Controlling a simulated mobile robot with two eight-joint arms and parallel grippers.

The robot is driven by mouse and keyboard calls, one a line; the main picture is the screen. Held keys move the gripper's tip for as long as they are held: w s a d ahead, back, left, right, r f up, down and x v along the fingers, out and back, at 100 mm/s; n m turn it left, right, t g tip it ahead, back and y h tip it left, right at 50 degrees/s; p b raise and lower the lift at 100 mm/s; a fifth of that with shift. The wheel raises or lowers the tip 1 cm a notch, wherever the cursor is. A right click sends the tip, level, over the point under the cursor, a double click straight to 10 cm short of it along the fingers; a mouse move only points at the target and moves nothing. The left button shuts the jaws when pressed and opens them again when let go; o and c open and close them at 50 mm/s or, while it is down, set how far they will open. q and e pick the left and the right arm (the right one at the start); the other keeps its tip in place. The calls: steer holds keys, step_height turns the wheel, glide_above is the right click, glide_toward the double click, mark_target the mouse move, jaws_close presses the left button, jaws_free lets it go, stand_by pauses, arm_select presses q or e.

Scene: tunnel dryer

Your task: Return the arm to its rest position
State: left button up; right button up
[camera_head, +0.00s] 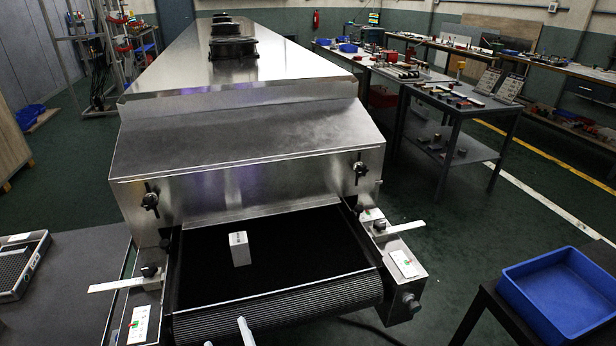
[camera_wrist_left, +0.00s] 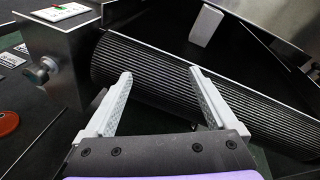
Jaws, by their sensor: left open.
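My left gripper (camera_head: 225,333) shows only by its pale fingertips at the bottom edge of the head view, in front of the conveyor's near end. In the left wrist view the left gripper (camera_wrist_left: 161,72) is open, with nothing between its two fingers. The ribbed roller end of the belt lies beyond them. My left arm is out of the head view, and my right gripper is not in view.
A small white box (camera_head: 239,248) stands on the black conveyor belt (camera_head: 300,245) before the steel dryer (camera_head: 245,150). A blue bin (camera_head: 557,290) is at the right. A dark table (camera_head: 75,285) with a tray (camera_head: 22,262) is at the left.

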arm_select(q)
steer(key=s+a+f+n+g+h, duration=0.1)
steer(key=s+a+f+n+g, duration=0.55)
steer(key=n, duration=0.75)
steer(key=s+d+f+n+g+h, duration=0.1)
steer(key=s+d+n+g+h, duration=0.3)
steer(key=s+n, duration=0.6)
steer(key=w+r+n+t+p, duration=0.1)
steer(key=w+r+p, duration=0.1)
steer(key=r+p, duration=0.7)
steer(key=w+d+r+n+t+h+p, duration=0.1)
steer(key=r+p, duration=0.8)
steer(key=r, duration=0.2)
steer(key=shift+w+r+h, duration=0.2)
steer(key=shift+w+h, duration=0.1)
steer(key=shift+w, duration=0.05)
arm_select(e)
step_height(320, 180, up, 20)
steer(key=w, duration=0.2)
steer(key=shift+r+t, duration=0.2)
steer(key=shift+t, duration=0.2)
